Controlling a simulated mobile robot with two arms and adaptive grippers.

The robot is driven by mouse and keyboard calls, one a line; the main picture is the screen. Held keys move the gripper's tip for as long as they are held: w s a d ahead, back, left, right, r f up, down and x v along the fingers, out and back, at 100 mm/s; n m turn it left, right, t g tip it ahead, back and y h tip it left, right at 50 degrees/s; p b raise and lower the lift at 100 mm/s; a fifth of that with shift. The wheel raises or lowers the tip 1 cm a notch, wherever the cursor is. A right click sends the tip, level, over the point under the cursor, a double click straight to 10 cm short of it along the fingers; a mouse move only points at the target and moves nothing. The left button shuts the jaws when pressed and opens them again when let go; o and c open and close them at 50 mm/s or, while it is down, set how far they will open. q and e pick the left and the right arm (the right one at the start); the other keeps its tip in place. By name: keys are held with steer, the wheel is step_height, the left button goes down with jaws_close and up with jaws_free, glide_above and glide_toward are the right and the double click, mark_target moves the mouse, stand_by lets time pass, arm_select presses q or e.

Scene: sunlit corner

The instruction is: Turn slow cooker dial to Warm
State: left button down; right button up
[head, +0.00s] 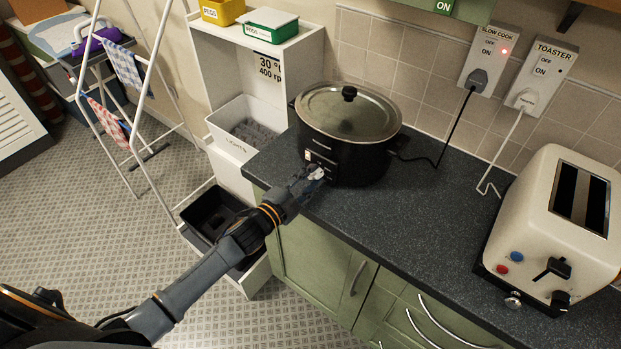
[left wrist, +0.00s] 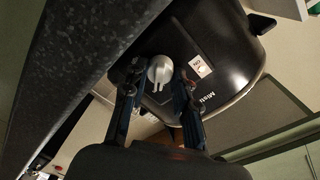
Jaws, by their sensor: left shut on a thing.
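The black slow cooker (head: 349,130) with a glass lid stands on the dark worktop. In the head view my left gripper (head: 313,174) is at the lower front of the cooker, over the worktop edge. In the left wrist view the cooker (left wrist: 215,40) fills the upper right. Its silver dial (left wrist: 160,70) lies between the two fingers of my left gripper (left wrist: 158,82), which is shut on it. The dial's pointer setting cannot be read. My right gripper is not in view.
A cream toaster (head: 552,225) stands at the right of the worktop (head: 415,205). Cables run to the slow cooker socket (head: 487,60) and toaster socket (head: 540,75). A white shelf unit with bins and an open drawer (head: 215,215) stands left of the counter.

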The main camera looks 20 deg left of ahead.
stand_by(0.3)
arm_select(q)
steer(key=c, duration=1)
jaws_free()
steer(key=shift+c, duration=0.2)
steer(key=v, duration=1.2)
